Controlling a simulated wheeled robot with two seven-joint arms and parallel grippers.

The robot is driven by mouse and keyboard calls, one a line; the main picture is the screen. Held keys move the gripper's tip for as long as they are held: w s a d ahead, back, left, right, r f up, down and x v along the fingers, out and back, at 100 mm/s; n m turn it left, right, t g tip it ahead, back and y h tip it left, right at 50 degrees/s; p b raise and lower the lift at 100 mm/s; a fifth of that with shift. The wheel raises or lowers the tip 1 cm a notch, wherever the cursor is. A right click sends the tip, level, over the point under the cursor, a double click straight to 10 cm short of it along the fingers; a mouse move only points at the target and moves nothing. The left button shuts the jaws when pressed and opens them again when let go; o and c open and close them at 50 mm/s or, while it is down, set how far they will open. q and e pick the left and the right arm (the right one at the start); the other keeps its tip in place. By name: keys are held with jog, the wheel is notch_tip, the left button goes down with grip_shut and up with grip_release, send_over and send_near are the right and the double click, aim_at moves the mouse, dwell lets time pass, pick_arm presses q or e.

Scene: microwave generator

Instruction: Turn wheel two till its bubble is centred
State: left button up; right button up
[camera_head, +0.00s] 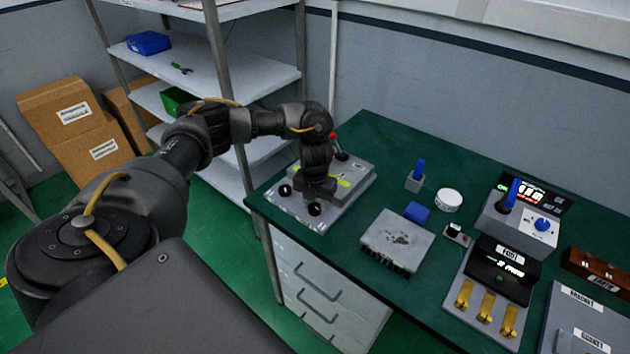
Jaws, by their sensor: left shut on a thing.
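A grey levelling plate (362,172) lies on the left end of the green bench. Small yellow-green bubble vials (345,181) show on it, partly behind my gripper. Their bubbles are too small to read. Black round knobs, which look like wheels, stand at its front left (285,190) and front edge (315,208). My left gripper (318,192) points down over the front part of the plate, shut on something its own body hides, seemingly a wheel. I cannot read any wheel number. My right gripper is not in view.
A red-tipped lever (333,136) stands close behind the gripper. To the right are a finned metal block (397,240), a blue-handled switch (416,178), a white round part (449,200) and control boxes (518,222). A shelf rack (225,75) stands behind my left arm.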

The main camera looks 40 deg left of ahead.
aim_at(315, 207)
pick_arm(q)
jog(key=o, duration=1)
notch_tip(315, 207, up, 11)
jog(key=p, duration=0.1)
jog(key=shift+f, duration=0.1)
dwell(0.5)
